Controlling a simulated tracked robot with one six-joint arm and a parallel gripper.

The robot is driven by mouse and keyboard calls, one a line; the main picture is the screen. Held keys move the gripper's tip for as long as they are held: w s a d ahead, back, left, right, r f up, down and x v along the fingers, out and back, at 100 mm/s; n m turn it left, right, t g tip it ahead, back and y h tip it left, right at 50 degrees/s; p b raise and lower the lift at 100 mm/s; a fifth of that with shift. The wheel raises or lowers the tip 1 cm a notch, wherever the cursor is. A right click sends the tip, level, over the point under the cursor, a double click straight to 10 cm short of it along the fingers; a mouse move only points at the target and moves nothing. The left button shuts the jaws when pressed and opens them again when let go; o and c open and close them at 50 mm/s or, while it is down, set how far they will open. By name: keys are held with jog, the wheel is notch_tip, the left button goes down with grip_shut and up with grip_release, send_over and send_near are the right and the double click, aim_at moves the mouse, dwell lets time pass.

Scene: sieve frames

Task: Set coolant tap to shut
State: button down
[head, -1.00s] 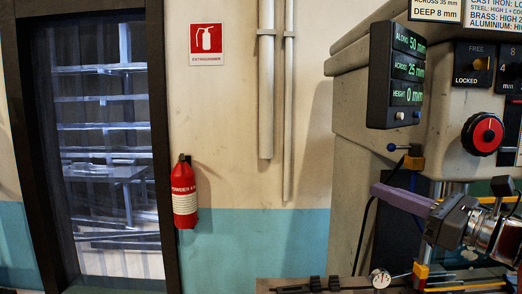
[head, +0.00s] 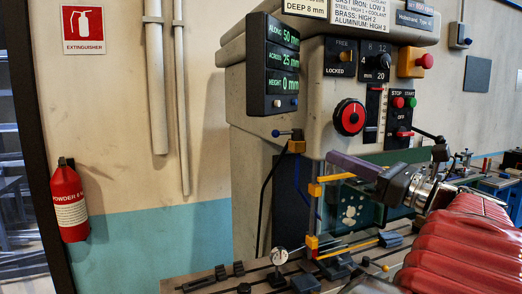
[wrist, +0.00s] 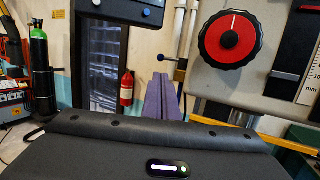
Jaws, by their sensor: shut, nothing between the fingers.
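What I take to be the coolant tap (head: 297,146) has a yellow-orange body and a lever with a blue ball end. It sits on the left side of the milling machine's column in the head view. The lever lies about level, its ball to the left. In the wrist view the tap (wrist: 181,66) shows just beyond and right of my purple fingertips. My gripper (head: 331,156) is shut and empty. Its fingers point left in the head view, right of the tap and slightly lower. I see no contact with the tap. No label is readable on it.
A yellow-edged clear guard (head: 340,205) stands below my gripper. The machine table (head: 190,283) carries a dial gauge (head: 278,256) and clamps. A red-knobbed dial (head: 349,117) and a display box (head: 273,66) are near. A red extinguisher (head: 69,203) hangs on the left wall.

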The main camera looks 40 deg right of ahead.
send_near(274, 135)
jog(key=shift+d+x, duration=0.15)
jog(key=shift+x, duration=1.05)
jog(key=shift+d+x, duration=0.2)
jog(key=shift+x, duration=1)
jog(key=shift+r, duration=0.1)
jog(key=shift+w, duration=0.1)
jog(key=shift+w+a, duration=0.4)
jog(key=shift+w, duration=0.4)
jog(key=shift+s, duration=0.1)
jog(key=a+v, duration=0.3)
jog(key=v, duration=1)
jog(key=shift+s, duration=0.5)
jog(key=shift+a, duration=0.1)
